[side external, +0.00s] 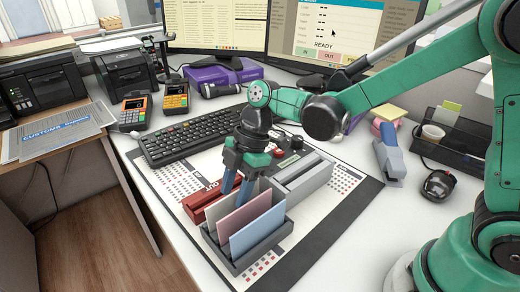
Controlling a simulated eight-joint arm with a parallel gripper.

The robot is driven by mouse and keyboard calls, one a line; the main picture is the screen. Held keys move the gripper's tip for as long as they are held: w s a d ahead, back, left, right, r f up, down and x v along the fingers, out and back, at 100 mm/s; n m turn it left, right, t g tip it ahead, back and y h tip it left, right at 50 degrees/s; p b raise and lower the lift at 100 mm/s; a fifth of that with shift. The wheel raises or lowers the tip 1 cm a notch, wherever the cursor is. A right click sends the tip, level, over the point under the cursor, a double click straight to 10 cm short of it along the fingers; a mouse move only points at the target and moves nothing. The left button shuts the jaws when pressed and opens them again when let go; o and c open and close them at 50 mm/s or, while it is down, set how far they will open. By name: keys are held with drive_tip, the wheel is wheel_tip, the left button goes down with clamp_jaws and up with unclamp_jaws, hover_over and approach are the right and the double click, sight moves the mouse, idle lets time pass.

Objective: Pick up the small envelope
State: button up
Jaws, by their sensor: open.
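Several envelopes stand upright in a dark grey holder (252,262) on the counter mat. I see a pale grey one (222,206) at the back, a pink one (238,222) in the middle and a light blue one (258,232) in front. I cannot tell for sure which is the small envelope. My gripper (237,188) points down over the back part of the holder, its fingers apart. Its fingertips are close to the pale grey and pink envelopes. Whether they touch either is not clear.
A red tray (203,201) lies left of the holder and a grey tray (303,177) right of it. A keyboard (190,134) lies behind. A stapler (390,157), a mouse (438,185) and a black organizer (462,150) are at the right.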

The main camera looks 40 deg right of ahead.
drive_tip(key=shift+x, duration=1.7)
drive_tip(key=shift+f, duration=0.1)
clamp_jaws()
